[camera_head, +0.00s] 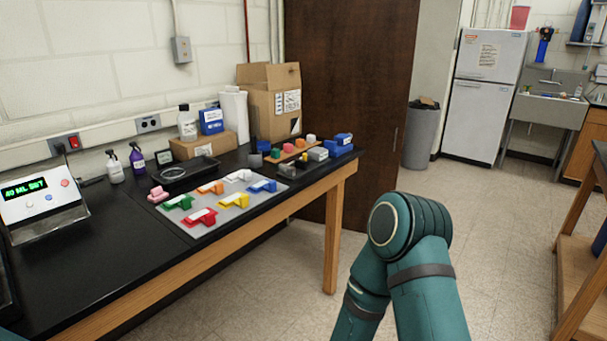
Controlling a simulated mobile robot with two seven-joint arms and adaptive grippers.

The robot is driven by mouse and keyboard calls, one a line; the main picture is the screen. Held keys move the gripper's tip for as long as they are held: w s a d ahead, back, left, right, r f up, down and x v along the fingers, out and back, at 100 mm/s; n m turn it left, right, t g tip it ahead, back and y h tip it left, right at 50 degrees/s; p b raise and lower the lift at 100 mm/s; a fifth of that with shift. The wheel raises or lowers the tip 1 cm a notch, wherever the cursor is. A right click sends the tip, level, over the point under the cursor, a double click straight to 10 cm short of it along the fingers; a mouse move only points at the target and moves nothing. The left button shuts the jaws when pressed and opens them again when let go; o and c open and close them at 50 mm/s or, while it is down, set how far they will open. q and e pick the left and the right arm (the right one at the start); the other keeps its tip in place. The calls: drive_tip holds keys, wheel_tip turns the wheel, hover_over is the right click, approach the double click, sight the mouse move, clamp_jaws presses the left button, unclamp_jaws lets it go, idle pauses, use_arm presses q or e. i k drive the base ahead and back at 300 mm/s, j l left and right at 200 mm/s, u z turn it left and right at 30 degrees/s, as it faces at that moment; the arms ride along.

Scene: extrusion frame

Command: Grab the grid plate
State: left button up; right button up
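No object in the camera_head view can be surely told as a grid plate. The flattest plate-like thing is a light grey sheet (225,216) on the black bench, bearing several coloured pieces in green, orange, white, red, yellow and blue. Whether it has a grid is too small to tell. A black shallow tray (186,172) lies behind it. Neither of my grippers is in view.
The black-topped bench (110,240) runs along the left wall. A display box (42,208) stands at its left, with bottles and cardboard boxes at the back. A wooden strip (285,157) holds coloured pieces. The floor (490,230) to the right is clear.

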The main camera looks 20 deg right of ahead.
sight(245, 176)
drive_tip(key=z, duration=0.25)
drive_tip(key=i+z, duration=0.45)
drive_tip(key=k+l, duration=0.05)
